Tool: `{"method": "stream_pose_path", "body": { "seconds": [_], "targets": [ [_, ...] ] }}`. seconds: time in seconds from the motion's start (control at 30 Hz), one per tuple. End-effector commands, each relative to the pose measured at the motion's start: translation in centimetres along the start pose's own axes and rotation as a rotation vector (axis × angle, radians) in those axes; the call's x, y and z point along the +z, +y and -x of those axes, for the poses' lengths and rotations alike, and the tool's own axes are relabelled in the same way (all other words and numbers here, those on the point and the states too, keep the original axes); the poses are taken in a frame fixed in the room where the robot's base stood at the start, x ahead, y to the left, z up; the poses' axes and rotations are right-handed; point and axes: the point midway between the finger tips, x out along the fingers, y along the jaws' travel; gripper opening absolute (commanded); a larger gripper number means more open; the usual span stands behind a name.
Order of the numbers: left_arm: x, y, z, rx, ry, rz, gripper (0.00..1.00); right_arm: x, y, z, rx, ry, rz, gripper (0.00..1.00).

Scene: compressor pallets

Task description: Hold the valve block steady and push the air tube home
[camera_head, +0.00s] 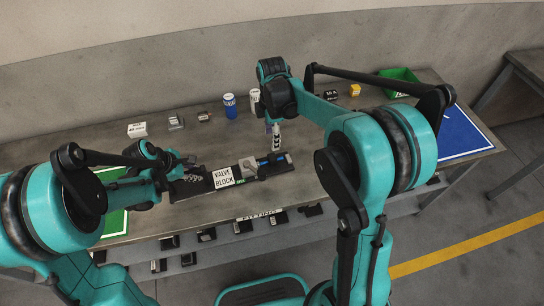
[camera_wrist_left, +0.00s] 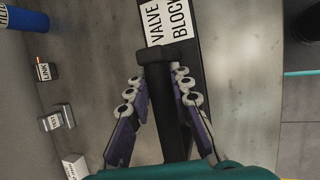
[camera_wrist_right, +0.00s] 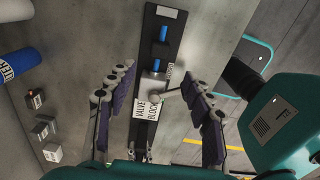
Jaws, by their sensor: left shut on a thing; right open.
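The valve block (camera_head: 223,178) bears a white label and lies on a long dark base on the table; its label also shows in the left wrist view (camera_wrist_left: 168,22). My left gripper (camera_wrist_left: 157,85) is shut on a black bar at the block's left end. A blue air tube (camera_wrist_right: 161,66) lies in line with the silver metal part (camera_wrist_right: 153,86) of the block, partly covered by a black piece. I cannot tell how deep the tube sits. My right gripper (camera_wrist_right: 155,85) is open, above the block and tube, its fingers apart on either side; in the head view it (camera_head: 275,143) points down.
Behind stand a blue can (camera_head: 229,105), a pale can (camera_head: 254,101), a white box (camera_head: 137,130) and small dark items. A green bin (camera_head: 400,78) and blue mat (camera_head: 460,136) are on the right. A green mat (camera_head: 115,222) is at left. Bare table surrounds the base.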

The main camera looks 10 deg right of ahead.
Motion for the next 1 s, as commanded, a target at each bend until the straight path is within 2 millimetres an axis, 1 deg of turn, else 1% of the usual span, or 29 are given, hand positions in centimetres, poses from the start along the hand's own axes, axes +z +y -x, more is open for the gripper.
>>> {"method": "stream_pose_path", "body": {
  "seconds": [0.07,0.17,0.4,0.5,0.6,0.7,0.8,1.0],
  "targets": [
    [0.0,0.0,-0.1,-0.001,0.0,-0.001,0.0,0.0,0.0,-0.6,0.0,0.0,0.014,0.52],
    [0.0,0.0,-0.1,-0.001,0.0,-0.001,0.0,0.0,0.1,-2.0,0.0,0.0,0.015,0.52],
    [0.0,0.0,-0.1,-0.001,0.0,-0.001,0.0,0.0,0.1,-7.0,0.0,0.0,0.013,0.52],
    [0.0,0.0,-0.1,-0.001,0.0,-0.001,0.0,0.0,0.0,-8.8,0.0,0.0,0.013,0.52],
    [0.0,0.0,-0.1,-0.001,0.0,-0.001,0.0,0.0,0.1,-10.3,0.0,0.0,0.013,0.52],
    [0.0,0.0,-0.1,-0.001,0.0,-0.001,0.0,0.0,0.0,-11.2,0.0,0.0,0.012,0.52],
    [0.0,0.0,-0.1,-0.001,0.0,-0.001,0.0,0.0,0.0,-11.8,0.0,0.0,0.012,0.52],
    [0.0,0.0,-0.1,-0.001,0.0,-0.001,0.0,0.0,0.0,-11.9,0.0,0.0,0.012,0.52]
  ]
}}
